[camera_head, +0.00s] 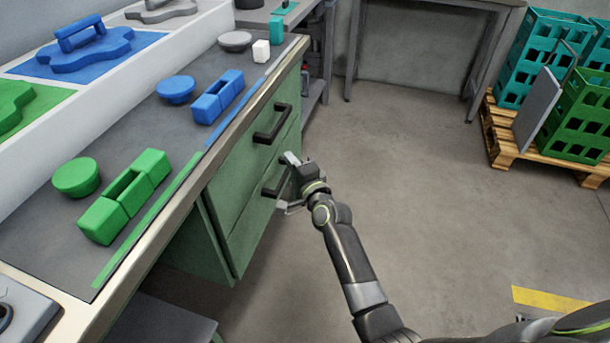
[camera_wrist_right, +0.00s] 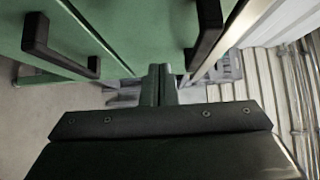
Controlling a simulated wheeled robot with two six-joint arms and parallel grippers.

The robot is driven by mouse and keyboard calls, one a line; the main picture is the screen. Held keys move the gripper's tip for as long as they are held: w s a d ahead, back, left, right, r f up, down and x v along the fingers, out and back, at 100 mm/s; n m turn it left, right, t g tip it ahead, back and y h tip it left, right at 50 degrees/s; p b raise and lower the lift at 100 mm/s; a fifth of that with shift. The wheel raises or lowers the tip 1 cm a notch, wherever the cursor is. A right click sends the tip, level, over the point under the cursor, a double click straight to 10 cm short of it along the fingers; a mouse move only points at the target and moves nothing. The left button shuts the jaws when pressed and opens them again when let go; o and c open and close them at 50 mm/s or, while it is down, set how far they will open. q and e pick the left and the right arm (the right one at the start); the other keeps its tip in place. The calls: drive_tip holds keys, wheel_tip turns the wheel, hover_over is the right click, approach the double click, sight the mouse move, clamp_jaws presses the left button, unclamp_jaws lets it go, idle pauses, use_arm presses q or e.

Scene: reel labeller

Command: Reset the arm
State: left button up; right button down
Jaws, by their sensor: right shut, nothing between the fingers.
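My right arm (camera_head: 345,250) reaches in from the lower right in the head view. Its gripper (camera_head: 288,182) is beside the green drawer cabinet (camera_head: 228,185), close to the lower drawer's black handle (camera_head: 270,190); whether it touches the handle I cannot tell. In the right wrist view the two fingers of my right gripper (camera_wrist_right: 159,85) are together with nothing between them. That view shows black handles on the green drawer fronts (camera_wrist_right: 130,30), one handle (camera_wrist_right: 42,38) at the left and another (camera_wrist_right: 205,35) at the right. My left gripper is not in view.
The bench (camera_head: 140,150) above the drawers carries green (camera_head: 125,197) and blue (camera_head: 217,97) blocks and round knobs. Teal and green crates (camera_head: 580,115) stand on a wooden pallet (camera_head: 500,150) at the right. The floor (camera_head: 430,190) between is clear.

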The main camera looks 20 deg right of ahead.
drive_tip(key=s+d+f+n+g+h, duration=0.1)
drive_tip(key=s+d+f+n+g, duration=0.35)
drive_tip(key=s+f, duration=0.75)
drive_tip(key=s+d+f+n+g+h, duration=0.1)
drive_tip(key=s+d+f+n+g, duration=0.35)
drive_tip(key=s+f, duration=0.75)
use_arm(q)
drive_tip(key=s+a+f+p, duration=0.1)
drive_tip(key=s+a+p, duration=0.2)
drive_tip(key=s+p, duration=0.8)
drive_tip(key=p, duration=0.6)
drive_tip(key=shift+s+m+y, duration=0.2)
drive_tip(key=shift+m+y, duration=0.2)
use_arm(e)
drive_tip(key=s+d+f+n+g+h, duration=0.1)
drive_tip(key=s+d+f+n+g, duration=0.1)
drive_tip(key=s, duration=0.9)
drive_tip(key=s+d+f+n+g+h, duration=0.1)
drive_tip(key=s+d+f+n+g, duration=0.1)
drive_tip(key=s, duration=1)
drive_tip(key=s+d+f+n+g+h, duration=0.1)
drive_tip(key=s+d+f+g, duration=0.2)
drive_tip(key=s, duration=0.8)
wheel_tip(320, 180, down, 3)
drive_tip(key=shift+s+d+r+n, duration=0.15)
drive_tip(key=shift+d+n, duration=0.25)
drive_tip(key=shift+d, duration=0.75)
